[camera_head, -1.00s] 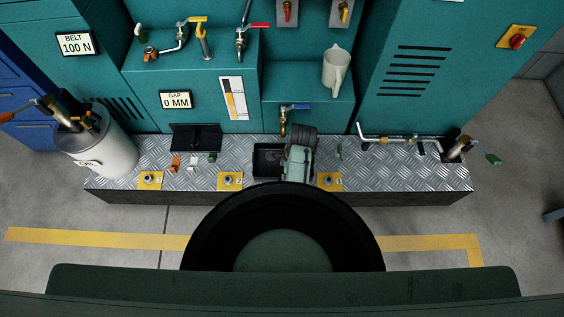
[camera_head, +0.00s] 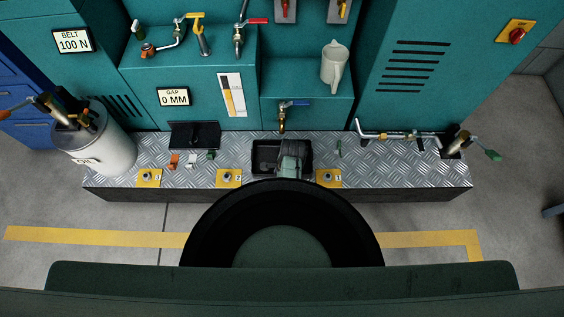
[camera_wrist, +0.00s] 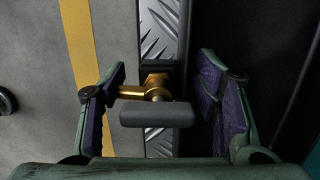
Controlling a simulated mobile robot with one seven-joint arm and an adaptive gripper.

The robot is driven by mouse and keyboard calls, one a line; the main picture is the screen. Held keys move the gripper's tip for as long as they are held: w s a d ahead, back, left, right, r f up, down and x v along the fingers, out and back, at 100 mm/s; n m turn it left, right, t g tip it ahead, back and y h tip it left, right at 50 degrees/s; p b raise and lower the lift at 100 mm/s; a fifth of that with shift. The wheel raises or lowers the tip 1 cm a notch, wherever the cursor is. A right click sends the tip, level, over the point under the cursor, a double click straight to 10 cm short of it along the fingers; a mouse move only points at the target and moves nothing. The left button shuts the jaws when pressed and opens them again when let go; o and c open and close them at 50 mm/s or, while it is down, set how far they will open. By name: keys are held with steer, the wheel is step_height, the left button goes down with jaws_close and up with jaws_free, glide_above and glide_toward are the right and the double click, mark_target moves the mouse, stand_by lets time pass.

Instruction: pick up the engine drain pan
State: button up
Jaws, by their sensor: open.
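The drain pan (camera_head: 262,150) appears as a black, open, rectangular tray on the tread-plate ledge, below a brass tap. My gripper (camera_head: 291,160) is over its right part and hides some of it. In the wrist view my gripper (camera_wrist: 163,80) is open, one finger on each side of a brass fitting with a dark grey crossbar (camera_wrist: 157,115). This looks like the pan's handle, but its join to the pan is hard to make out. A gap shows between the bar and the right finger; left contact cannot be told.
The brass tap (camera_head: 282,118) with a blue lever hangs just behind the pan. A light jug (camera_head: 334,66) stands on a shelf at upper right. A white tank (camera_head: 103,150) is at the ledge's left end. Numbered yellow plates (camera_head: 229,178) line the front edge.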

jaws_close()
stand_by(0.7)
steer(key=shift+w+r, duration=0.1)
stand_by(0.4)
